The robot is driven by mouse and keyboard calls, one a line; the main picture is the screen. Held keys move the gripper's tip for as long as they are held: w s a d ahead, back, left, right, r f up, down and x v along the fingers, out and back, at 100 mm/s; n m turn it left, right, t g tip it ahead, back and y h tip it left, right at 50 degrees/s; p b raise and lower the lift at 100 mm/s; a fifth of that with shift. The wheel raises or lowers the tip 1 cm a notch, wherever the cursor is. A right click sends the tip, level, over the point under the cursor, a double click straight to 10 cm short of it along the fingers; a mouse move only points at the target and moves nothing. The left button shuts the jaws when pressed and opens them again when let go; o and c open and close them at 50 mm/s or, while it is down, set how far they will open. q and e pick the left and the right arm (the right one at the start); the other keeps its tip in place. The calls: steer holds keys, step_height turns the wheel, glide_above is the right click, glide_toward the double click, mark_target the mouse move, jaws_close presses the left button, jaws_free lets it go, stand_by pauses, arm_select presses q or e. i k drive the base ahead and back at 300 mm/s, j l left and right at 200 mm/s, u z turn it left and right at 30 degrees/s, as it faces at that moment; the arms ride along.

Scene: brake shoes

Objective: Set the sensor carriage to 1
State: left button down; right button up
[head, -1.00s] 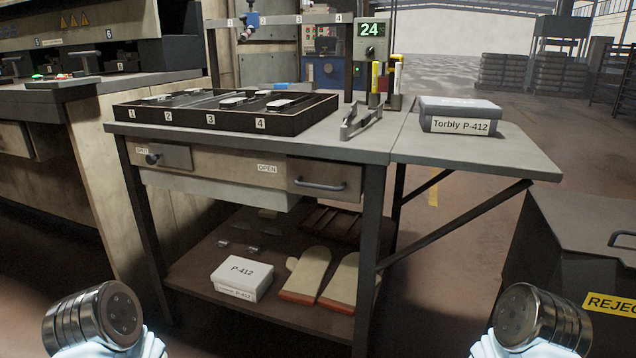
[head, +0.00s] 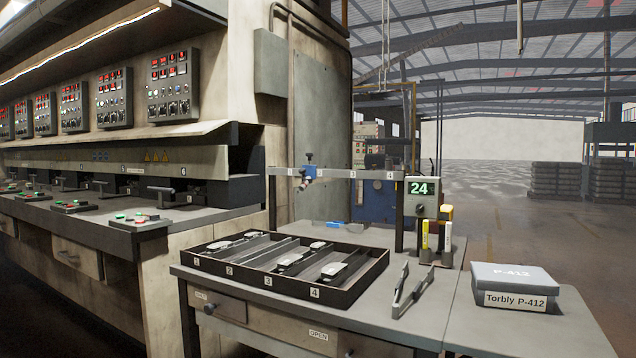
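The sensor carriage (head: 308,176), a small blue block with a dark knob on top, sits on the grey rail (head: 372,175) above the back of the workbench. The rail carries number marks. The carriage shows between mark 1 and mark 3, just right of mark 1 and close to where mark 2 is, which it partly covers. Neither gripper is in view now.
A black tray (head: 352,289) with numbered lanes and several pale pads stands below the rail. A display box (head: 421,189) reading 24 stands at its right. A metal caliper-like tool (head: 412,292) and a Torbly P-412 box (head: 514,287) lie farther right.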

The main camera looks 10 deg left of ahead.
mark_target(310, 169)
steer(key=j+z, duration=0.1)
steer(key=z, duration=0.5)
steer(key=j+z, duration=0.45)
steer(key=j, duration=0.15)
steer(key=j+z, duration=0.5)
steer(key=j, duration=0.15)
steer(key=k+l, duration=0.05)
